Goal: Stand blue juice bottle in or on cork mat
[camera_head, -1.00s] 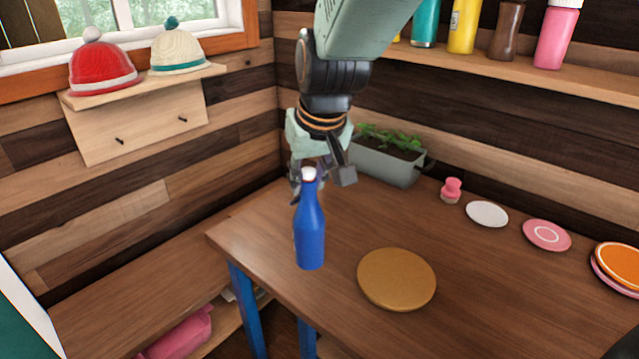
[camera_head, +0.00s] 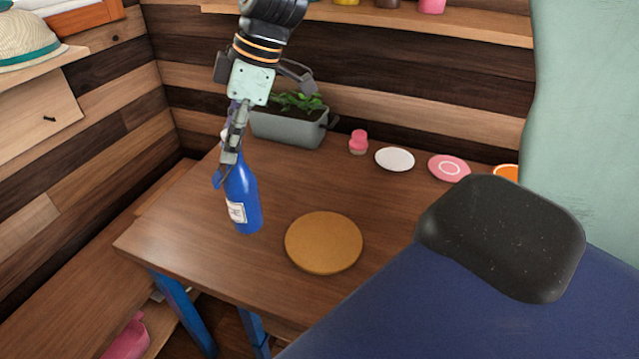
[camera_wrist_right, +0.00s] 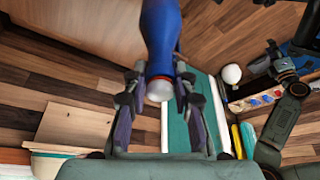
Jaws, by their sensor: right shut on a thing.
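The blue juice bottle (camera_head: 243,197) has a white label and hangs roughly upright, slightly tilted, left of the cork mat. My right gripper (camera_head: 229,160) is shut on its upper part. In the right wrist view, the fingers (camera_wrist_right: 158,88) sit on both sides of the neck of the blue bottle (camera_wrist_right: 161,35), whose white cap points toward the camera. The round cork mat (camera_head: 324,243) lies bare on the wooden table. Whether the bottle's base touches the table I cannot tell. My left gripper is not in view.
A grey planter (camera_head: 288,127) stands at the back of the table (camera_head: 185,235). A pink stopper-like item (camera_head: 358,142), a white plate (camera_head: 395,159) and a pink plate (camera_head: 449,168) line the back edge. The table around the mat is mostly clear.

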